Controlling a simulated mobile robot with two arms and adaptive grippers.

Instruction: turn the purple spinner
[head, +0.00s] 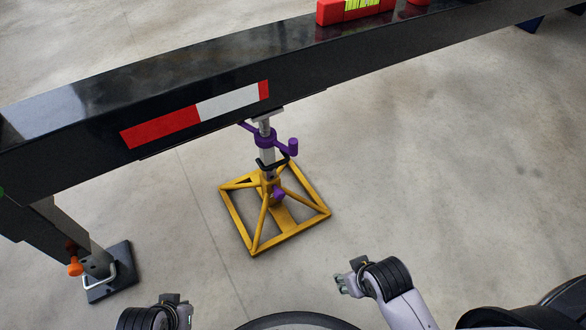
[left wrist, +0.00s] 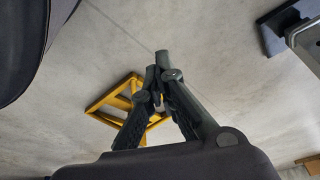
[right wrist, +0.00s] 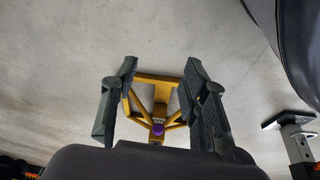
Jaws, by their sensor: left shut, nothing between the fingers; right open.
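The purple spinner (head: 265,138) is a collar with side handles near the top of a jack stand, just under the black beam. One handle ends in an upright purple knob (head: 293,146). The stand has a yellow square base (head: 284,236) on the floor, with a purple part (head: 279,194) low on it. My right gripper (head: 341,285) is open and empty, below and right of the stand; in the right wrist view its fingers (right wrist: 160,85) frame the yellow base. My left gripper (left wrist: 158,75) is shut and empty, with the yellow base beyond it; its fingertips are hard to see in the head view.
The black trailer beam (head: 170,80) with a red and white strip crosses above the stand. A grey leg on a dark foot plate (head: 112,285), with an orange knob (head: 75,267), stands at left. A red box (head: 355,8) sits on the beam.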

